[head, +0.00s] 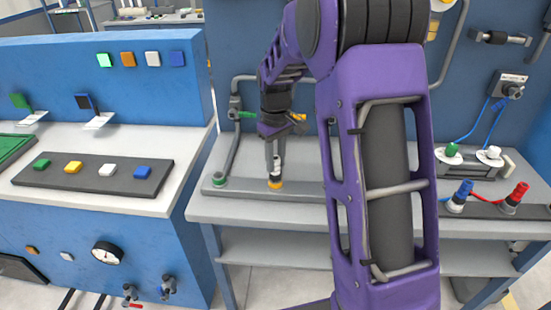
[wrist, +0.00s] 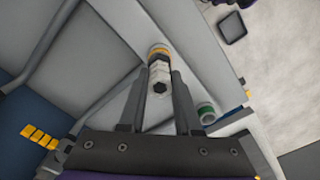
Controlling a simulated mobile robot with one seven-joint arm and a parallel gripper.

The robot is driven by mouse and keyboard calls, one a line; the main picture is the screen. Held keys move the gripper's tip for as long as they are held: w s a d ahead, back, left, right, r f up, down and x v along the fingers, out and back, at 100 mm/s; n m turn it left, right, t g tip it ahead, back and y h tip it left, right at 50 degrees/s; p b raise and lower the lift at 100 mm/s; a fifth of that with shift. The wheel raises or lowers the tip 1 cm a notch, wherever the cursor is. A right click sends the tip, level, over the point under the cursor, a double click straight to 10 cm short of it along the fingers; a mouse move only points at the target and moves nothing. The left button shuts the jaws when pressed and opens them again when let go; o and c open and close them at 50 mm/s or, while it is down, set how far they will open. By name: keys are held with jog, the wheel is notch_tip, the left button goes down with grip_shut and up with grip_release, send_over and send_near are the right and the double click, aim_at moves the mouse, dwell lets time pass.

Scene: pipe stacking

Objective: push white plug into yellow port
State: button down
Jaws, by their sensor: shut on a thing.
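My gripper (head: 274,162) points down over the grey strip on the right-hand bench, its fingers closed around the white plug (head: 276,173). The yellow port (head: 275,185) is a small yellow ring on that strip, directly below the plug. In the wrist view the white plug (wrist: 160,75) lies between my two fingers, with a dark hole in its near end. Its far end meets the yellow port (wrist: 158,50), lined up with it. How deep the plug sits in the port is hidden.
A green port (head: 218,181) sits on the same strip to the left. A grey pipe (head: 236,135) rises behind it. Red (head: 514,198) and blue (head: 460,195) connectors stand on the bench at the right. The button panel (head: 95,175) is on the left bench.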

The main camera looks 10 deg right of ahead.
jog(key=shift+f, duration=0.2)
jog(key=c, duration=0.5)
grip_release()
